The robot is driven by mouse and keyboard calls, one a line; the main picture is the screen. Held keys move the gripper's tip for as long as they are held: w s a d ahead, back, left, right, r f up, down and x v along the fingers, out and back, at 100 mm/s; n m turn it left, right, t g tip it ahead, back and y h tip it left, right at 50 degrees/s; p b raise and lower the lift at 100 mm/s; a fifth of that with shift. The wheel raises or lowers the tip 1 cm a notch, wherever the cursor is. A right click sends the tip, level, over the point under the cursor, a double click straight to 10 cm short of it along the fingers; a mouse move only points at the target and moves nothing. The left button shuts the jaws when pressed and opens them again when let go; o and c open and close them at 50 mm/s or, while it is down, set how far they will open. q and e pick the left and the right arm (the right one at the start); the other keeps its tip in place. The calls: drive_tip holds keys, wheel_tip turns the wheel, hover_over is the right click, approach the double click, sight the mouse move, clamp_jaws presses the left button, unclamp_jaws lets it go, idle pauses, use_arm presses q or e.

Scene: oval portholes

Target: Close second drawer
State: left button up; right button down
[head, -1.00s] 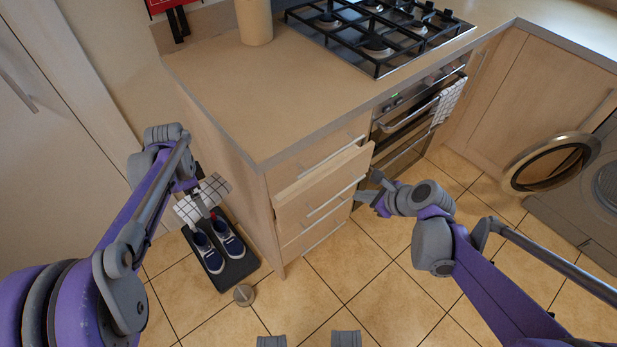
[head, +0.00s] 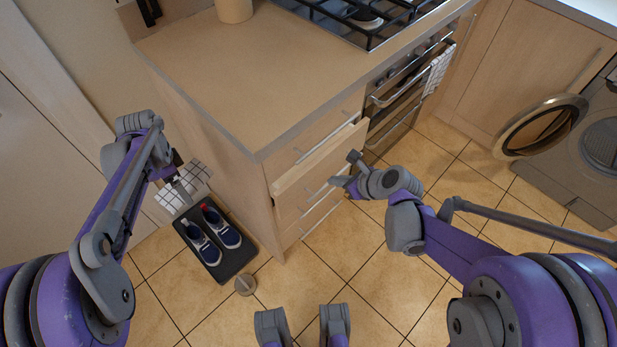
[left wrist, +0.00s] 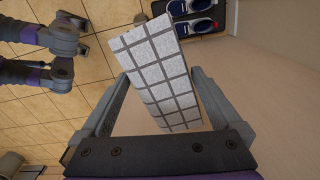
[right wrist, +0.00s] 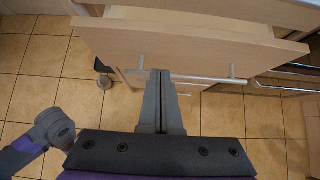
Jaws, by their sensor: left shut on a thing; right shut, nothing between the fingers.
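The second drawer (head: 318,160) of the wooden cabinet stands pulled out below the shut top drawer (head: 315,138). Its front panel (right wrist: 190,50) and bar handle (right wrist: 205,78) show in the right wrist view. My right gripper (head: 342,182) is shut and empty, in front of the drawer's right half. In the right wrist view its closed fingertips (right wrist: 160,75) overlap the handle; I cannot tell if they touch. My left gripper (head: 180,190) is shut on a white cloth with a dark grid (left wrist: 160,75), held beside the cabinet's left side.
A dark mat (head: 240,262) with blue shoes (head: 205,240) lies on the tiles left of the cabinet. A small round stopper-like object (head: 244,285) stands near it. An oven with a towel (head: 438,70) is to the right. A washing machine's round door (head: 540,128) hangs open at far right.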

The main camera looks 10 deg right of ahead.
sight(310, 164)
use_arm(q)
drive_tip(key=shift+f, duration=0.35)
use_arm(e)
drive_tip(key=w+a, duration=0.1)
drive_tip(key=w+f, duration=0.1)
drive_tip(key=w+a, duration=0.1)
drive_tip(key=shift+w+a+f, duration=0.1)
drive_tip(key=shift+a+f, duration=0.2)
drive_tip(key=shift+w+a, duration=0.4)
drive_tip(key=shift+w, duration=0.15)
use_arm(q)
drive_tip(key=shift+f+b, duration=0.35)
drive_tip(key=shift+b, duration=0.05)
use_arm(e)
drive_tip(key=w+a, duration=0.2)
drive_tip(key=w, duration=0.1)
drive_tip(key=shift+w+a, duration=0.25)
drive_tip(key=shift+a, duration=0.15)
use_arm(q)
drive_tip(key=shift+s+r, duration=0.1)
use_arm(e)
drive_tip(key=shift+r, duration=0.15)
drive_tip(key=shift+d, duration=0.1)
